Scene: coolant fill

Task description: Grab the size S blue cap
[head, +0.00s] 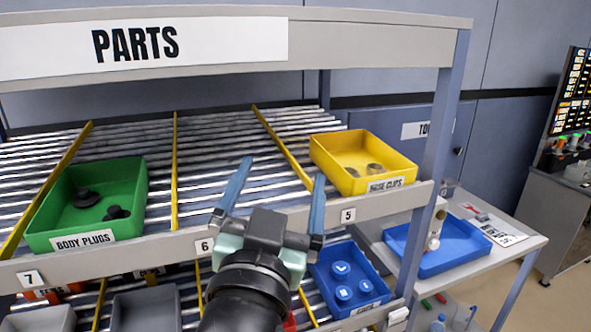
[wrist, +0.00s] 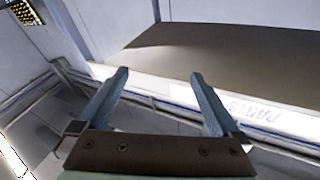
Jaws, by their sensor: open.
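Several round blue caps sit in the blue bin (head: 373,265) on the lower shelf, below the number 5 label. One cap (head: 341,268) is at the back, one (head: 344,293) at the front left and one (head: 366,287) at the front right. Each has a light mark on top, too small to read, so I cannot tell which is size S. My gripper (head: 278,176) is open and empty, in front of the upper shelf, up and left of the blue bin. In the wrist view my gripper (wrist: 162,75) has nothing between its fingers, and no caps show.
The upper shelf holds a green bin (head: 130,185) of body plugs and a yellow bin (head: 335,150) of hose clips. The shelf's front rail (head: 150,250) runs above the blue bin. A grey post (head: 440,150) stands to its right, then a table with a blue tray (head: 455,262).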

